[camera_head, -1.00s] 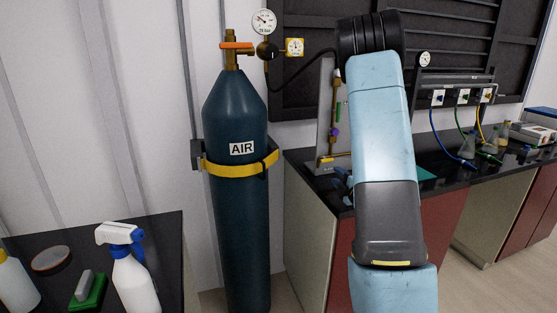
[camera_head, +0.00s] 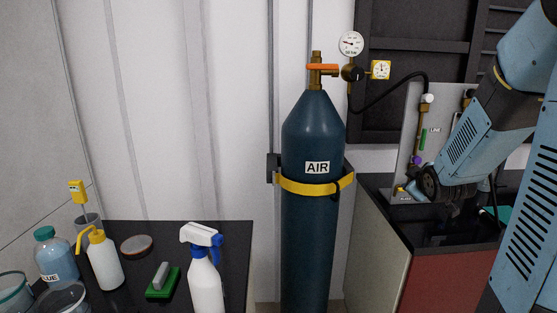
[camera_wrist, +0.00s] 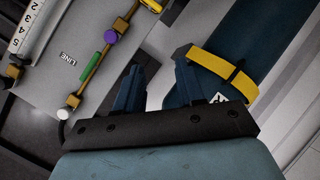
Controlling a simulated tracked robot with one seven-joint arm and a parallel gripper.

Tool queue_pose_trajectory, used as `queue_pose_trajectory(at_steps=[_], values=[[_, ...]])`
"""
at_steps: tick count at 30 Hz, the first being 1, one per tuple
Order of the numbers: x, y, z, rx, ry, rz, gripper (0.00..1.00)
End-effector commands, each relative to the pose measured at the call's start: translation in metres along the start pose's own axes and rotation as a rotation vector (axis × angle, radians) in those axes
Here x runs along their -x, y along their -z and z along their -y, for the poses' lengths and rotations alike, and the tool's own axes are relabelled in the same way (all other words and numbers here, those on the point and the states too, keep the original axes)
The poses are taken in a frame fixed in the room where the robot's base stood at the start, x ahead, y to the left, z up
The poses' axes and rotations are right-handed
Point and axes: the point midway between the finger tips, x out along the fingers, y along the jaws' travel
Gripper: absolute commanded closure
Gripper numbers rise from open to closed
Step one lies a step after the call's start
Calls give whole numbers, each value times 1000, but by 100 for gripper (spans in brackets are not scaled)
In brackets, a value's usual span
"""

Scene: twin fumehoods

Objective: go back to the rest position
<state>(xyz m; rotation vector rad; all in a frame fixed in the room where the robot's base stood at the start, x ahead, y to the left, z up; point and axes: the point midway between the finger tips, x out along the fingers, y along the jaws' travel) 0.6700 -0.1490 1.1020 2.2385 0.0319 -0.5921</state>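My gripper (camera_wrist: 158,62) shows in the wrist view with two dark blue fingers apart and nothing between them. It is open and empty. In the head view my arm reaches in from the right, its end low over the right bench by the panel with the valve line (camera_head: 422,125). The fingers are hard to make out there. In the wrist view that panel (camera_wrist: 85,50) lies to the left of the fingers, and the dark blue air cylinder (camera_wrist: 205,100) with its yellow strap (camera_wrist: 222,74) lies behind and right of them. I cannot tell the exact clearance.
The air cylinder (camera_head: 312,235) stands strapped upright to the wall, with gauges (camera_head: 351,43) on top. The left bench (camera_head: 232,285) holds a spray bottle (camera_head: 205,285), a wash bottle (camera_head: 104,262), a blue-liquid bottle (camera_head: 56,258) and a green brush (camera_head: 163,282). A hose (camera_head: 395,88) runs rightward from the cylinder.

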Motion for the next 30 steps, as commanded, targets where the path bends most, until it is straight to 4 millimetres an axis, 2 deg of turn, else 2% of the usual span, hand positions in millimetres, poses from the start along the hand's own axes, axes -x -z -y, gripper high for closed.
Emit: queue_pose_trajectory(at_steps=[1, 8, 15, 24, 30], values=[[13, 7, 0, -37, 14, 14, 62], [70, 25, 14, -231, 108, 119, 62], [140, 37, 37, -421, 208, 236, 62], [237, 42, 78, -623, 332, 400, 62], [286, 38, 100, -705, 388, 492, 62]])
